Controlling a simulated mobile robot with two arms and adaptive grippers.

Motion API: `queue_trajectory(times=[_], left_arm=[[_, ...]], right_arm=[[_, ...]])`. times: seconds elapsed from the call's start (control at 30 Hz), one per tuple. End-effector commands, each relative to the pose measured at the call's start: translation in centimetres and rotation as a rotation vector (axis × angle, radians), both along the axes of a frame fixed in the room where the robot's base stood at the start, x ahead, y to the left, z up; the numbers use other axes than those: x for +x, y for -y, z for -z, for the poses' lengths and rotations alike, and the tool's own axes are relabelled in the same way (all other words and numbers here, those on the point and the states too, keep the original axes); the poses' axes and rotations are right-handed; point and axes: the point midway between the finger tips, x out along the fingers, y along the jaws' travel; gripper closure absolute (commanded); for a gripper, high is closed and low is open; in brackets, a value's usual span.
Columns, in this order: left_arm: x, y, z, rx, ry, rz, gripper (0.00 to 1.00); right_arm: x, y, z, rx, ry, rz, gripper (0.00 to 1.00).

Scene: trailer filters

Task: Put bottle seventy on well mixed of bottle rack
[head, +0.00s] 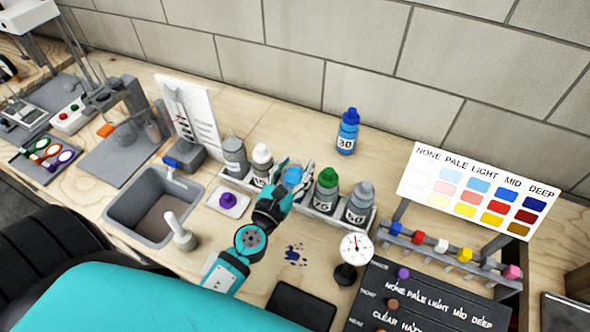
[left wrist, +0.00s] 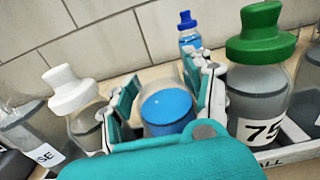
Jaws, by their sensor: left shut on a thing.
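The rack holds a grey bottle (head: 235,155), a white-capped bottle (head: 262,160), a green-capped bottle (head: 326,190) labelled 75 in the left wrist view (left wrist: 258,90), and a grey-capped bottle (head: 358,203). The rack's "well mixed" mark is not readable. My right gripper is out of view.
A blue bottle marked 30 (head: 347,135) stands behind the rack near the wall. A small tray (head: 238,209) with a purple cap, a sink (head: 150,205) and a dial gauge (head: 355,248) are nearby. A colour chart (head: 480,190) stands at the right. Blue spots stain the bench.

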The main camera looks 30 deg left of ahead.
Motion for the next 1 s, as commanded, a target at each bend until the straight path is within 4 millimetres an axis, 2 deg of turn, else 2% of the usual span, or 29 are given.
queue_trajectory(times=[0.2,0.23,0.3,0.67,0.77,1.0], left_arm=[[0.0,0.0,0.3,0.0,0.002,0.0,1.0],[0.0,0.0,0.2,0.0,0.0,0.0,0.44],[0.0,0.0,0.2,0.0,0.0,0.0,0.35],[0.0,0.0,-0.3,0.0,0.0,0.0,0.33],[-1.3,0.1,0.3,0.001,-0.003,0.001,0.33],[-6.5,0.4,0.6,0.001,-0.004,0.002,0.33]], right_arm=[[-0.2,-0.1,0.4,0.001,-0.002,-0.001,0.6],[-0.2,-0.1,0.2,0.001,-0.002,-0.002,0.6],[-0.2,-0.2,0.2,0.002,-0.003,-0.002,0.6],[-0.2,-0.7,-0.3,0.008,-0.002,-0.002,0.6],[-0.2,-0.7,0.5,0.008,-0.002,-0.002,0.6],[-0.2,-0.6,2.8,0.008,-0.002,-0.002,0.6]])
